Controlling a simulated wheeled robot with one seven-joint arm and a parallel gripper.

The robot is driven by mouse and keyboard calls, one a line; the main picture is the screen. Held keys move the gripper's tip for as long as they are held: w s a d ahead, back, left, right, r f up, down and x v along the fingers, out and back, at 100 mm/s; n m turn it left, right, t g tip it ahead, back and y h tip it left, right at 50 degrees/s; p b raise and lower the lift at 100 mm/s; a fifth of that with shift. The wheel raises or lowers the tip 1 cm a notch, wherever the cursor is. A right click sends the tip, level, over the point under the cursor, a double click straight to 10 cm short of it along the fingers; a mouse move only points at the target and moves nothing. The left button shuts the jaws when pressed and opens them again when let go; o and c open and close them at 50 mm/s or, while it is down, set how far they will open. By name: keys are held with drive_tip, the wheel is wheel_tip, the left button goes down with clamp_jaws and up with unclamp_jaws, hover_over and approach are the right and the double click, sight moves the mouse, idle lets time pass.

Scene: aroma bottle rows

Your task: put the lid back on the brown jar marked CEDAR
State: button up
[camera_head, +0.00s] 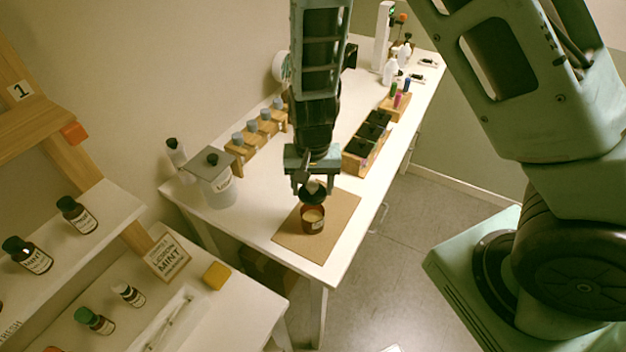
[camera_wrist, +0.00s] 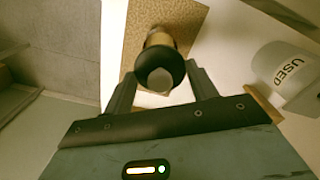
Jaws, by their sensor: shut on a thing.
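The brown jar (camera_head: 312,224) stands upright and uncovered on a tan mat (camera_head: 290,240) near the table's front end. Its pale contents show through the open mouth; its label is too small to read. My gripper (camera_head: 313,184) is shut on the pale knob of a dark round lid (camera_head: 312,197), just above and slightly behind the jar in the head view. In the wrist view, the lid (camera_wrist: 174,62) sits between the fingertips (camera_wrist: 160,80) and covers part of the jar (camera_wrist: 159,38). The lid appears apart from the jar.
A white container marked USED (camera_wrist: 286,75) stands left of the mat, also in the head view (camera_head: 219,186). A wooden box of black compartments (camera_head: 361,154) is to the right. A wooden rack with grey-blue-topped bottles (camera_head: 250,142) runs behind. The mat around the jar is clear.

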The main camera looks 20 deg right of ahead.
drive_tip(key=shift+f+b, duration=2)
drive_tip(key=shift+f, duration=0.35)
drive_tip(key=shift+f+b, duration=0.55)
drive_tip(key=shift+f, duration=0.2)
drive_tip(key=shift+f, duration=0.1)
idle(0.5)
drive_tip(key=o, duration=1.4)
drive_tip(key=shift+p, duration=0.3)
drive_tip(key=shift+r+p, duration=3.25)
drive_tip(key=shift+r, duration=0.3)
